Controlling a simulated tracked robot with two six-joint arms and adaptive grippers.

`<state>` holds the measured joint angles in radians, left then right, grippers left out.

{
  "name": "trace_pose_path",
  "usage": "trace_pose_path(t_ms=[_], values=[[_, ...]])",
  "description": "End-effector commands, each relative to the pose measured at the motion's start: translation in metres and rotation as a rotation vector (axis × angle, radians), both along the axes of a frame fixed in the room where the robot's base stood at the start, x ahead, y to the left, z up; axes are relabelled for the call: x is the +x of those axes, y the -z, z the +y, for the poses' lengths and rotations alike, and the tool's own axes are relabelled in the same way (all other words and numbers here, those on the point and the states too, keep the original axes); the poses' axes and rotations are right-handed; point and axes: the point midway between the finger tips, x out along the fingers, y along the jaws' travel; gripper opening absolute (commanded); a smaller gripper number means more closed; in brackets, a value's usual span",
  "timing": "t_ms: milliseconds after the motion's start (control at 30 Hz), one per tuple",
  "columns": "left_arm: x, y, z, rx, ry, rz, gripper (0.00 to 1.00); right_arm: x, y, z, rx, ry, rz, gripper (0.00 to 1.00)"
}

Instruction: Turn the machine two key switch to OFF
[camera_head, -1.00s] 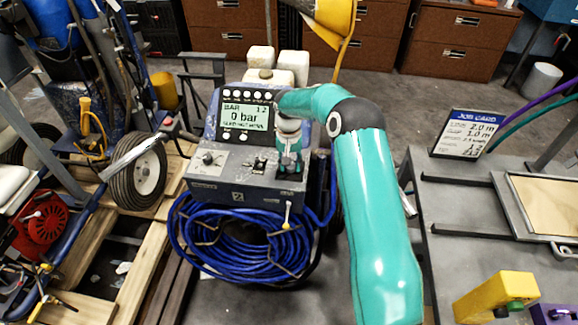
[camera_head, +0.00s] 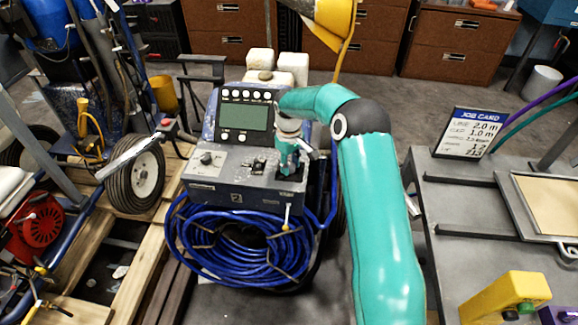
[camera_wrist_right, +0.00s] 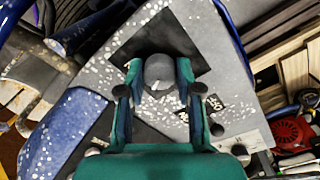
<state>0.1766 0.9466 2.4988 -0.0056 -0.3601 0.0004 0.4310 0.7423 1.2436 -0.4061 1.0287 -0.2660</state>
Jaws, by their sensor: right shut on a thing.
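Machine two (camera_head: 236,192) stands in the middle of the head view, with a "2" on its front and a coiled blue hose below. Its display (camera_head: 243,117) is blank. My right gripper (camera_head: 288,170) points down onto the right part of the grey panel. In the right wrist view, its fingertips (camera_wrist_right: 160,78) are shut on the round grey key switch (camera_wrist_right: 158,68), one on each side. The gripper hides the switch in the head view. My left gripper is out of view.
A knob (camera_head: 206,158) sits at the panel's left. Another wheeled machine with a tyre (camera_head: 135,180) stands at the left. At the right, a grey table (camera_head: 460,235) holds a job card (camera_head: 468,134) and a yellow box (camera_head: 505,298). Drawer cabinets (camera_head: 460,45) line the back.

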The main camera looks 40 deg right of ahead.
Motion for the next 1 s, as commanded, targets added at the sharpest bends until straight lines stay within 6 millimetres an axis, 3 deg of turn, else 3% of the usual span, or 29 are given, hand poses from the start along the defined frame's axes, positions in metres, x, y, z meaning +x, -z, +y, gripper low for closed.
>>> trace_pose_path(t_ms=[700,733,867,1000], values=[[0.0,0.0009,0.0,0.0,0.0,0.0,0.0,0.0021,-0.0018,-0.0002,-0.002,-0.092,-0.008,0.0],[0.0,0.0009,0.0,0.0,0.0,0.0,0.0,0.0021,-0.0018,-0.0002,-0.002,-0.092,-0.008,0.38],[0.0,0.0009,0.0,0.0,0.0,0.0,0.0,0.0015,-0.0014,-0.0001,-0.001,-0.092,-0.006,0.59],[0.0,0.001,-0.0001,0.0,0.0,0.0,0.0,0.0008,-0.0009,-0.0003,-0.001,-0.091,-0.004,0.6]])
